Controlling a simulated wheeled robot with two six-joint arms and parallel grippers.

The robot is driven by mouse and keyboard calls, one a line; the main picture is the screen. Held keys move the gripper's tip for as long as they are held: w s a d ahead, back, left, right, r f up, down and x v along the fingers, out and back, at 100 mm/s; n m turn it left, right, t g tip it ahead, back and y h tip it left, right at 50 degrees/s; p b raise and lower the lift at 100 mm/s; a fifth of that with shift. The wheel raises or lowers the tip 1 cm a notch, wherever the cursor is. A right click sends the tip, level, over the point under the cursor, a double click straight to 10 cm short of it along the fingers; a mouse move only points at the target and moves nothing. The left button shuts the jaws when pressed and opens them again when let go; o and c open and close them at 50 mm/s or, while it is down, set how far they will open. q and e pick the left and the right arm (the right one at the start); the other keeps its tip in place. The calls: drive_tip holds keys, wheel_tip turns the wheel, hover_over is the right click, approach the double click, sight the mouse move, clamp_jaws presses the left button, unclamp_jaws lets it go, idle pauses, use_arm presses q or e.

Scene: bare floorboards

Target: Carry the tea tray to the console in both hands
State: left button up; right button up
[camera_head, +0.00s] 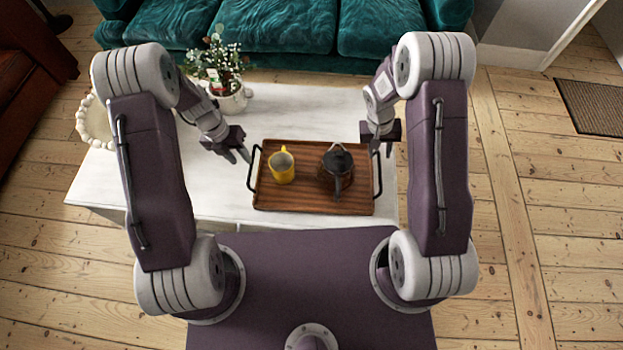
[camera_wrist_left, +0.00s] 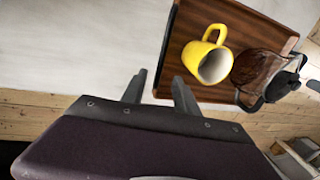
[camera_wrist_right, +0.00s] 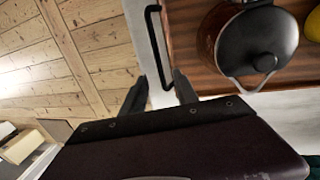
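The brown wooden tea tray (camera_head: 300,204) lies on a white low table (camera_head: 305,104). It carries a yellow mug (camera_head: 281,167) and a dark-lidded brown teapot (camera_head: 337,172). Black handles stand at its left (camera_head: 250,170) and right (camera_head: 378,172) ends. My left gripper (camera_head: 240,156) is open and empty beside the left handle; in the left wrist view one finger overlaps the tray's near corner. My right gripper (camera_head: 382,150) is open at the right handle; in the right wrist view this handle (camera_wrist_right: 153,40) runs down between the fingertips. I cannot tell whether they touch. I cannot identify the console.
A potted plant (camera_head: 217,72) and a white bead string (camera_head: 88,122) stand on the table's left part. A green sofa (camera_head: 280,25) is behind the table. A dark mat (camera_head: 592,106) lies far right. Bare floorboards (camera_head: 540,215) at right are clear.

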sight(250, 170)
drive_tip(key=shift+d+f, duration=0.1)
